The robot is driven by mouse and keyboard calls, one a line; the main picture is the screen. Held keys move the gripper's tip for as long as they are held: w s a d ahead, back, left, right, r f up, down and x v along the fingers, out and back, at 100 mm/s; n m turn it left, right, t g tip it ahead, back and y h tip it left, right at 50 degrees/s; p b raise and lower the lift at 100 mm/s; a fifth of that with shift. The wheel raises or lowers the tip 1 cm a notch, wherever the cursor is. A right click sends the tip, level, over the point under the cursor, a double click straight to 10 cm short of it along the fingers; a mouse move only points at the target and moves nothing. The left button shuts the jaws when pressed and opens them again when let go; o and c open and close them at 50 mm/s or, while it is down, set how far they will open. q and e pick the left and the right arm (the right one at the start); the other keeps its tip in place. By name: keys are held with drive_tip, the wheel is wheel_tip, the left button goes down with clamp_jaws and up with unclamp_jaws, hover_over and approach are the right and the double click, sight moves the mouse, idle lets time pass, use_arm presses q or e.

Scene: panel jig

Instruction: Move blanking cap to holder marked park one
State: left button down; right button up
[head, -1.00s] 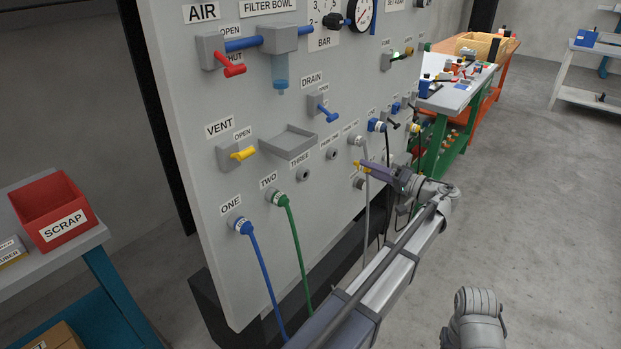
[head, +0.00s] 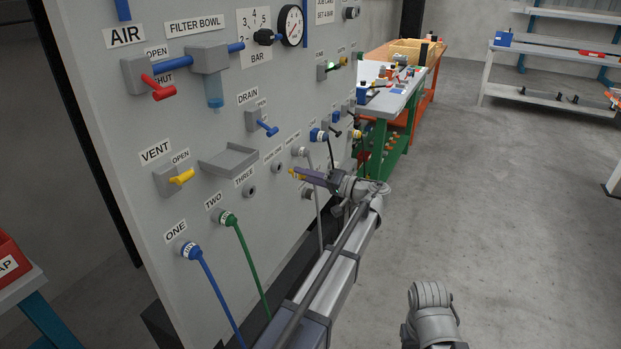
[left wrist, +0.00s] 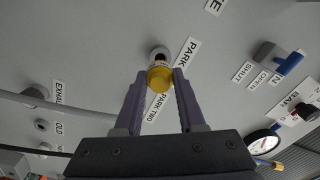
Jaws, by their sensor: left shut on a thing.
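My left gripper (head: 303,175) is shut on the yellow blanking cap (head: 295,172), held in front of the grey panel. In the left wrist view the cap (left wrist: 159,77) sits between the two purple fingertips (left wrist: 160,80). Just beyond it is a round grey holder (left wrist: 160,54) beside a label reading PARK (left wrist: 190,50), whose end is hidden by a finger. The PARK TWO label (left wrist: 157,106) shows between the fingers. The cap looks close to the holder but apart from it.
Blue hose plug ONE (head: 190,250) and green hose plug TWO (head: 228,218) are on the panel at the left. A grey hose (head: 314,200) hangs close behind my left gripper. A shallow grey tray (head: 228,163) juts out above. The floor to the right is clear.

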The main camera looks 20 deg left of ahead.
sight(290, 171)
use_arm(q)
drive_tip(key=shift+w+a, duration=0.1)
drive_tip(key=shift+a, duration=1)
drive_tip(key=shift+w+a, duration=0.1)
drive_tip(key=shift+a, duration=1.35)
idle(0.4)
drive_tip(key=shift+c, duration=2.1)
unclamp_jaws()
drive_tip(key=d, duration=0.7)
drive_tip(key=shift+s+d, duration=0.35)
drive_tip(key=shift+d, duration=0.05)
